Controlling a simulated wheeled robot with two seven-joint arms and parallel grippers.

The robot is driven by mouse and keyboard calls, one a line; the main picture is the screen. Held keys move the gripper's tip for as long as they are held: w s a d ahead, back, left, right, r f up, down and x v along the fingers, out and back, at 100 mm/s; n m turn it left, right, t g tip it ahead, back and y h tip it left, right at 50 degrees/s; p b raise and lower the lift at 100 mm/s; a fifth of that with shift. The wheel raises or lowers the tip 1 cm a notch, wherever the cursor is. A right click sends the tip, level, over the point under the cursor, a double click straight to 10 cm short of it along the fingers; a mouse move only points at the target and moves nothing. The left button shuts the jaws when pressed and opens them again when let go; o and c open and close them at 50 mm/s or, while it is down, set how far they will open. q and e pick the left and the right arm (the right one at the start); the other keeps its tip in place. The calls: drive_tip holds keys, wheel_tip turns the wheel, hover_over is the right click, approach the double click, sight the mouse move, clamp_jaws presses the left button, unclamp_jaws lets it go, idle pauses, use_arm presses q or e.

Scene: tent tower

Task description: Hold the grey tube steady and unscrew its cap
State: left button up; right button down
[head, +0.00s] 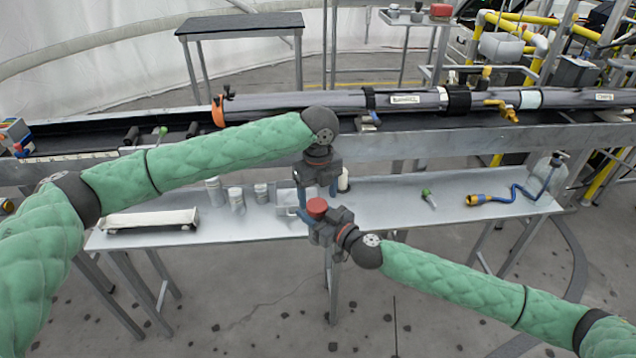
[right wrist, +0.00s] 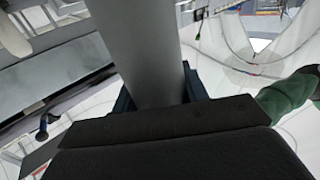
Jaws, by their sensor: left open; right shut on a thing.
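The red cap (head: 317,205) sits among my gripper fingers near the front edge of the metal table in the head view. The grey tube (right wrist: 150,50) shows large in the right wrist view, running between the fingers of my right gripper. In the head view the tube's body is mostly hidden by the grippers. My right gripper (head: 311,221) is shut on the tube, coming from the lower right. My left gripper (head: 318,192) points down just above the red cap, its fingers open. Contact between the left fingers and the cap cannot be told.
The metal table (head: 390,205) carries several white containers (head: 236,198), a clear box (head: 287,198), a white tray (head: 150,221), a small green tool (head: 428,197) and a yellow nozzle (head: 476,200) with a blue hose. Behind runs a conveyor with a long dark cylinder (head: 290,102).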

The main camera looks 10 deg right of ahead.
use_arm(q)
drive_tip(key=shift+f, duration=1.4)
drive_tip(key=c, duration=1)
drive_tip(key=n, duration=0.6)
drive_tip(key=shift+d+n, duration=0.15)
drive_tip(key=shift+n, duration=0.25)
drive_tip(key=n, duration=0.7)
drive_tip(key=shift+w+r, duration=0.1)
drive_tip(key=shift+w, duration=0.05)
drive_tip(key=o, duration=1.1)
